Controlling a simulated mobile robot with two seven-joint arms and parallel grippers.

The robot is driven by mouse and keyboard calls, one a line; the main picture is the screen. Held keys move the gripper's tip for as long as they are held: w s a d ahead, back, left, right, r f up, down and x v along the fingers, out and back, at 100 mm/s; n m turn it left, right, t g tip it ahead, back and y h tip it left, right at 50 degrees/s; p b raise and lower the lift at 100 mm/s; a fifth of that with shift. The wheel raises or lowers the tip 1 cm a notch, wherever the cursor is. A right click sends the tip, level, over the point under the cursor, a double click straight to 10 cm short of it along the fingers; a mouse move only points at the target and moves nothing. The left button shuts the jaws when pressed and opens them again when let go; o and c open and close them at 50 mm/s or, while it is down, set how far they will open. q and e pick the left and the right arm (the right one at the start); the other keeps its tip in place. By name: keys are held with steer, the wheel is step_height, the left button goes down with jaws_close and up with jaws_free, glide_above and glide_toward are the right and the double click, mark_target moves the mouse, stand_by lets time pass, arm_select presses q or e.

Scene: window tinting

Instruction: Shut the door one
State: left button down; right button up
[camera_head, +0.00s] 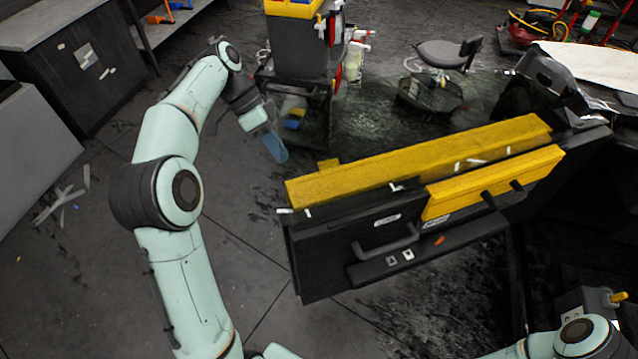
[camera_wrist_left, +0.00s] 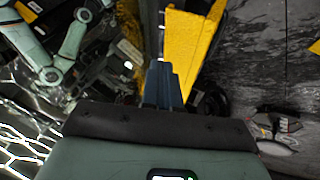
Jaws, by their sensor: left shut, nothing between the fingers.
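The door (camera_head: 340,262) is a black panel with yellow upper trim, a dark pull handle and small switches on the side facing me. It stands swung out at an angle in the head view, joining a dark body at the right. My left gripper (camera_head: 276,147) is shut and empty, beyond the door's free left end and apart from it in the picture. In the left wrist view the shut blue-grey fingers (camera_wrist_left: 162,85) point at a yellow-edged part of the door (camera_wrist_left: 190,45); contact cannot be told. My right gripper is not in view; only part of that arm shows at bottom right.
A dark cart (camera_head: 300,45) with bins and bottles stands behind the door. A stool (camera_head: 447,54) is farther back. A dark cabinet (camera_head: 75,62) lines the left wall. Scraps (camera_head: 62,203) lie on the floor at left. Dark floor is open left of the door.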

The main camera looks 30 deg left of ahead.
arm_select(q)
steer(key=b, duration=0.2)
glide_toward(316, 215)
steer(key=w+f, duration=0.1)
steer(key=f, duration=0.1)
steer(key=w+a+f, duration=0.1)
steer(key=f, duration=0.1)
steer(key=shift+w, duration=0.3)
steer(key=d, duration=0.1)
steer(key=s+d+f, duration=0.1)
steer(key=shift+s+d, duration=0.6)
steer(key=shift+d, duration=0.1)
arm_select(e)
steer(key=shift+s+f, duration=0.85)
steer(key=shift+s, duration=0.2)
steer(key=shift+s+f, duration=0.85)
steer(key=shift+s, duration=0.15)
arm_select(q)
steer(key=shift+s+d+f+b, duration=0.1)
steer(key=shift+b, duration=0.2)
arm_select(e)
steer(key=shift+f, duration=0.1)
